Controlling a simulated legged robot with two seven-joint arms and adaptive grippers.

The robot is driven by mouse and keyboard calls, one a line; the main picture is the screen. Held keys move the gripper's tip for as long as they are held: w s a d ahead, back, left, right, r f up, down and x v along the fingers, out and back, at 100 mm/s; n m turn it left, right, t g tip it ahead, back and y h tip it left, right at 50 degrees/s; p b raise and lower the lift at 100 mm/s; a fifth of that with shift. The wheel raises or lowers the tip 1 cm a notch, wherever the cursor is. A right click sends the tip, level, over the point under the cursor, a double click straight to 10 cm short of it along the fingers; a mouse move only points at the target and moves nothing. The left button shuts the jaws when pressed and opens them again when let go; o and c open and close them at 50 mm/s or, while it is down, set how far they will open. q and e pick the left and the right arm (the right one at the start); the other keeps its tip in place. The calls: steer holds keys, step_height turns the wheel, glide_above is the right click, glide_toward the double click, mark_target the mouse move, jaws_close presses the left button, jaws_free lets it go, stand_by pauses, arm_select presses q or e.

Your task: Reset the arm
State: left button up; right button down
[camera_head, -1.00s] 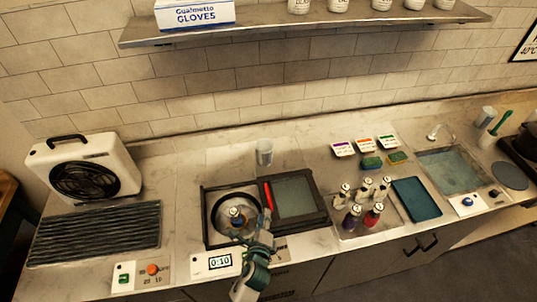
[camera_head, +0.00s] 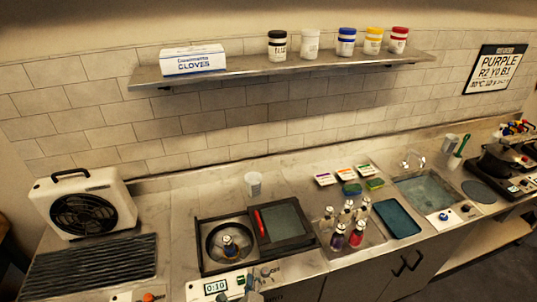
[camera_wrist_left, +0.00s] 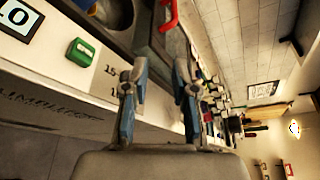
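My left gripper (camera_head: 254,284) is at the bottom edge of the head view, in front of the counter unit with the round metal basin (camera_head: 215,258). In the left wrist view its two blue-grey fingers (camera_wrist_left: 158,92) stand apart with nothing between them, so it is open and empty. A small bottle with a blue and orange look (camera_head: 231,246) stands in the basin, apart from the gripper. The dark lid with a red handle (camera_head: 259,222) lies open to the right of the basin. My right gripper is not in view.
A fan (camera_head: 84,203) stands at the left behind a dark ribbed rack (camera_head: 90,268). Several bottles (camera_head: 346,225) stand right of the lid, near a blue tray (camera_head: 398,218) and a sink (camera_head: 430,187). A clear cup (camera_head: 253,184) is behind the basin.

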arm_select(q)
steer(key=s+a+f+n+g+y, duration=0.2)
steer(key=s+a+f+n+g, duration=0.3)
steer(key=s+a+f+n, duration=0.45)
steer(key=s+a+f+n+g+h, duration=0.1)
steer(key=s+a+n+g, duration=0.2)
steer(key=s+n, duration=0.4)
steer(key=s+a+f+n+g+h, duration=0.1)
steer(key=s+a+n+g, duration=0.3)
steer(key=s+n, duration=0.3)
step_height(320, 180, down, 25)
steer(key=s+m+g+b, duration=0.1)
steer(key=s, duration=0.1)
steer(key=s+a+f+g+b, duration=0.1)
steer(key=s+a+f, duration=0.1)
steer(key=s+f, duration=1.6)
step_height(320, 180, down, 2)
steer(key=shift+a+y+b, duration=0.3)
steer(key=shift+a+b, duration=0.1)
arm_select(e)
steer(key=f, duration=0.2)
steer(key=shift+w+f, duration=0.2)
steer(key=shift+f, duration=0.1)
